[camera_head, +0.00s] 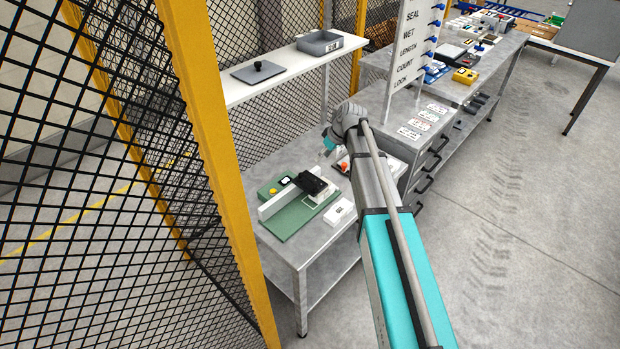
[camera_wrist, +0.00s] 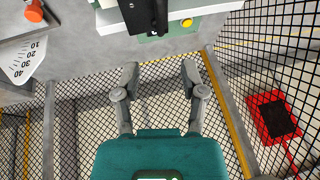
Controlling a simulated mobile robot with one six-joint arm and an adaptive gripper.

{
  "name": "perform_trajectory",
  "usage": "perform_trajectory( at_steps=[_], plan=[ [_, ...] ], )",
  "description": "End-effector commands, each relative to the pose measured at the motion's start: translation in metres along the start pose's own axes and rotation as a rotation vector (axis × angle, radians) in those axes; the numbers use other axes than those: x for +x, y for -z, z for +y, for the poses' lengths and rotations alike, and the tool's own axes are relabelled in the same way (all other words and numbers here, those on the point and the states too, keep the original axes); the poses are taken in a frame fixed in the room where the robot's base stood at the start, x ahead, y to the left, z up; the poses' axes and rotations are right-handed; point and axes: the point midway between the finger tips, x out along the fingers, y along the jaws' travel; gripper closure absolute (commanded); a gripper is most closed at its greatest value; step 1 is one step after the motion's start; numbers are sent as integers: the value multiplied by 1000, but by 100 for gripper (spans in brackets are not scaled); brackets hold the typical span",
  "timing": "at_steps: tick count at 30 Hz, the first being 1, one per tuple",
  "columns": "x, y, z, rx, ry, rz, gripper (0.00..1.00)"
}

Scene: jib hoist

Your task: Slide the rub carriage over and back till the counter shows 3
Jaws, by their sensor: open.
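The rub machine has a green base (camera_head: 296,222) with a pale upright rail, on the near bench. A black carriage (camera_head: 314,184) sits at the rail's right part, beside a pale block. A yellow button (camera_head: 273,190) and a small dark window, perhaps the counter (camera_head: 286,180), are behind the rail; no digits are readable. In the wrist view the black carriage (camera_wrist: 147,14) is at the top, with the yellow button (camera_wrist: 187,22) right of it. My gripper (camera_wrist: 160,70) is open and empty, its fingertips apart from the carriage. In the head view my arm partly hides it.
An orange knob (camera_wrist: 34,11) with a numbered scale is at the wrist view's upper left. A shelf (camera_head: 290,70) with a grey tray stands behind. Yellow-framed mesh (camera_head: 200,120) is on the left.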

Motion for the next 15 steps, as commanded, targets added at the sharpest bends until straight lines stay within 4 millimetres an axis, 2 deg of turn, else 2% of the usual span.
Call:
perform_trajectory(
  at_steps=[1,15],
  plan=[
    [8,-1,1,0,0,0,46],
    [48,-1,1,-1,-1,0,46]
  ],
)
